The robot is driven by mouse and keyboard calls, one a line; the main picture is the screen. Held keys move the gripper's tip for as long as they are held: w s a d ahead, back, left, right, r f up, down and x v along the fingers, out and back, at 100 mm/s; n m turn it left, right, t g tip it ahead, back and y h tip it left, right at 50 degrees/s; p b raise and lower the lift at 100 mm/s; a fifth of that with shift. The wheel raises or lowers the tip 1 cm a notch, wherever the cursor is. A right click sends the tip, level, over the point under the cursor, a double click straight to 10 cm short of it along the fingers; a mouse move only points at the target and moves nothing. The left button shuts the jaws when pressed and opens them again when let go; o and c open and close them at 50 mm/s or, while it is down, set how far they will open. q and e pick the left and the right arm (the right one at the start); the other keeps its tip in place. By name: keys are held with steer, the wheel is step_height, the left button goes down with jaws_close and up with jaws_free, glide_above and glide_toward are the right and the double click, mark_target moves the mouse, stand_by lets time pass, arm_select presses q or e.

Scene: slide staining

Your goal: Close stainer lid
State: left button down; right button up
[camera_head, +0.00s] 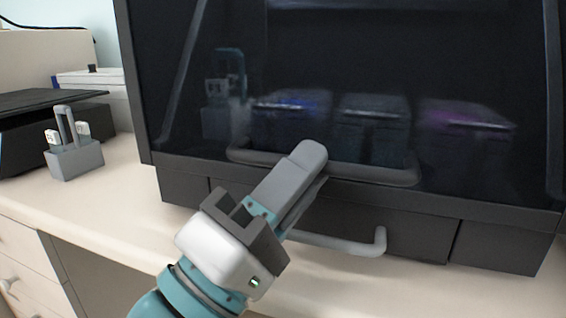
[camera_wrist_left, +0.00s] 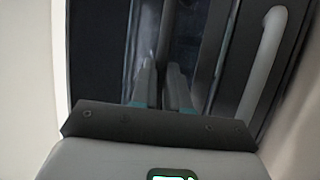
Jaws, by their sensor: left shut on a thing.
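The stainer (camera_head: 210,185) is a large dark cabinet in the head view. Its lid (camera_head: 330,60) is a dark glass front that hangs down over the opening, its lower edge close above the drawer front. The grey lid handle (camera_head: 385,175) runs across the lid's lower part. My left gripper (camera_head: 312,160) is shut on the lid handle near its middle, and its fingers hide part of the bar. In the left wrist view the gripper's fingers (camera_wrist_left: 160,90) point at the dark front; their grip on the bar is hard to make out. My right gripper is not in view.
A drawer handle (camera_head: 345,245) sticks out below the lid; it also shows in the left wrist view (camera_wrist_left: 262,60). A grey slide rack (camera_head: 75,160) stands left on the pale bench (camera_head: 110,215), near a black device (camera_head: 40,125). Several dark containers (camera_head: 370,130) show dimly behind the glass.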

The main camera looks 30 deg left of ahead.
arm_select(q)
steer(key=shift+w+f, duration=0.35)
steer(key=shift+f, duration=0.25)
steer(key=shift+d, duration=0.1)
steer(key=c, duration=1.1)
jaws_free()
steer(key=shift+w+f, duration=0.15)
steer(key=shift+w, duration=0.05)
